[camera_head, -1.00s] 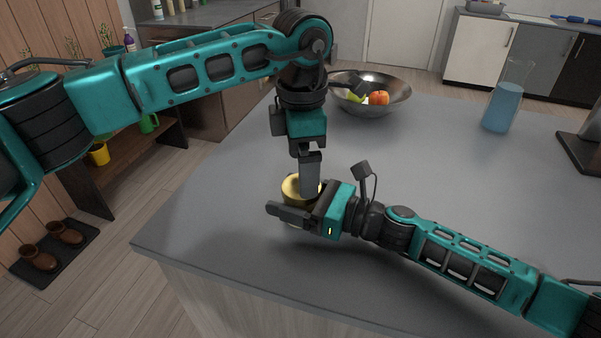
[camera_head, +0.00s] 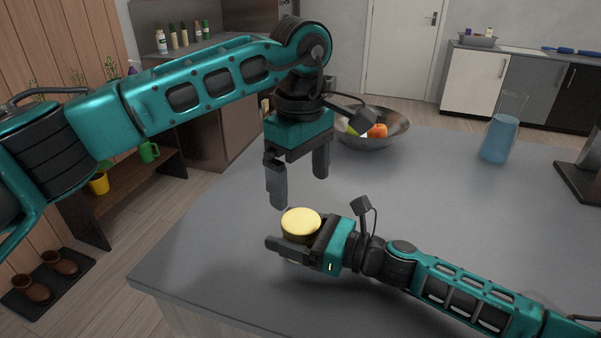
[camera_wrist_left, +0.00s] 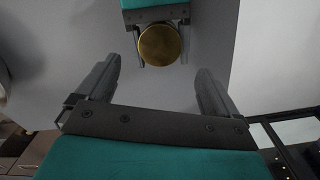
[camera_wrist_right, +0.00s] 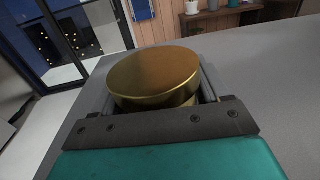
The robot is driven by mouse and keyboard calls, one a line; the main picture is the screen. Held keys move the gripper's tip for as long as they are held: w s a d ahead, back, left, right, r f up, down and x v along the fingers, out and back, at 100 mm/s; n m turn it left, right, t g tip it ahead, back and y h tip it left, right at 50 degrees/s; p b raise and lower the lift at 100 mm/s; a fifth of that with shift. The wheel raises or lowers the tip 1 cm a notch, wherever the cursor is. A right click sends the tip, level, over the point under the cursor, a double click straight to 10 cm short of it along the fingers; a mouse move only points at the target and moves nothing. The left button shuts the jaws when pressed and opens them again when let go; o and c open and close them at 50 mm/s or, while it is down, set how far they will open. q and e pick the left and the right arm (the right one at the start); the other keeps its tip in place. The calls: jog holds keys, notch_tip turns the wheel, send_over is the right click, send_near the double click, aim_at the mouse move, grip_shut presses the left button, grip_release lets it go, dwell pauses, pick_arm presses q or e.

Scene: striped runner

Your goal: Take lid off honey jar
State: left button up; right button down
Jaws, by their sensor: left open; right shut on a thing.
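The gold lid (camera_head: 301,222) sits on top of the honey jar (camera_head: 296,239), whose body is mostly hidden by my right gripper. My right gripper (camera_head: 285,246) is shut on the jar, low at the counter, with the lid above its fingers. In the right wrist view the lid (camera_wrist_right: 155,75) fills the space between the fingers and looks slightly tilted. My left gripper (camera_head: 297,188) is open and empty, pointing down above the lid, apart from it. In the left wrist view the lid (camera_wrist_left: 160,45) shows beyond the open fingers.
A metal bowl (camera_head: 385,140) with fruit (camera_head: 377,131) stands behind my left gripper. A blue-filled pitcher (camera_head: 500,137) stands at the back right. The counter (camera_head: 430,195) is clear in its middle and left front.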

aim_at(302, 222)
pick_arm(q)
notch_tip(302, 222, down, 8)
jog(key=shift+r, duration=0.15)
jog(key=shift+c, duration=0.2)
jog(key=c, duration=1)
jog(key=n, duration=0.5)
jog(key=shift+c, duration=0.2)
jog(key=n, duration=0.5)
jog(key=o, duration=1.2)
jog(key=shift+c, duration=0.2)
jog(key=shift+s+d, duration=0.1)
